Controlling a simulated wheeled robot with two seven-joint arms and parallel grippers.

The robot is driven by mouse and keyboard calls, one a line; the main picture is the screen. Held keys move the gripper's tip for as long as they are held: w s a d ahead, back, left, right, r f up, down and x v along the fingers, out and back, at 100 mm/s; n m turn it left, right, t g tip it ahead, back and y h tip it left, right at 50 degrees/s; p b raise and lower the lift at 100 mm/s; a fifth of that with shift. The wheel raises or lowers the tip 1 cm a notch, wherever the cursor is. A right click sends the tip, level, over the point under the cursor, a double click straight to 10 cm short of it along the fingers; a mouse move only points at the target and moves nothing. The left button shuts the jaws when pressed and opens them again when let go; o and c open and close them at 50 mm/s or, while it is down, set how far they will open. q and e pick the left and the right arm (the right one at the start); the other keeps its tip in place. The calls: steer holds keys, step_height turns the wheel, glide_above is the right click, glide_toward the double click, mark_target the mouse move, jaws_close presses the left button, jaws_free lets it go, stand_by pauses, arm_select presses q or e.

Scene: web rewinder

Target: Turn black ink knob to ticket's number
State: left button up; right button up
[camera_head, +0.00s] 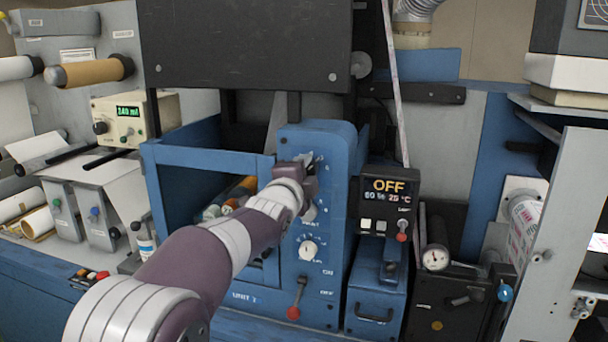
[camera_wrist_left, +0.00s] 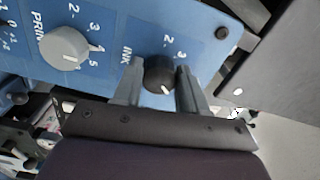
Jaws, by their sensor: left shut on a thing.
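The black ink knob (camera_wrist_left: 160,75) is on the blue panel, beside the word INK, in the left wrist view. It has a white pointer mark near its lower edge in that view. My left gripper (camera_wrist_left: 160,82) is shut on the knob, one finger on each side. In the head view my left gripper (camera_head: 308,172) is at the upper part of the blue unit (camera_head: 330,140) and hides the knob. Some numbers of the knob's scale are hidden by the fingers. I cannot make out a ticket with a number. My right gripper is not in view.
A grey knob (camera_wrist_left: 64,47) with its own scale sits beside the ink knob. Below on the unit are a white knob (camera_head: 308,249) and a red-tipped lever (camera_head: 295,299). A dark housing (camera_head: 245,45) hangs above.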

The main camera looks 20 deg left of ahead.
arm_select(q)
steer(key=shift+f, duration=0.25)
steer(key=o, duration=0.8)
steer(key=shift+o, duration=1.3)
steer(key=shift+s+d+r, duration=0.1)
steer(key=shift+r, duration=0.1)
steer(key=shift+s, duration=0.1)
steer(key=s+b, duration=0.4)
steer(key=s, duration=0.8)
steer(key=shift+s+a, duration=0.2)
steer(key=shift+s, duration=0.1)
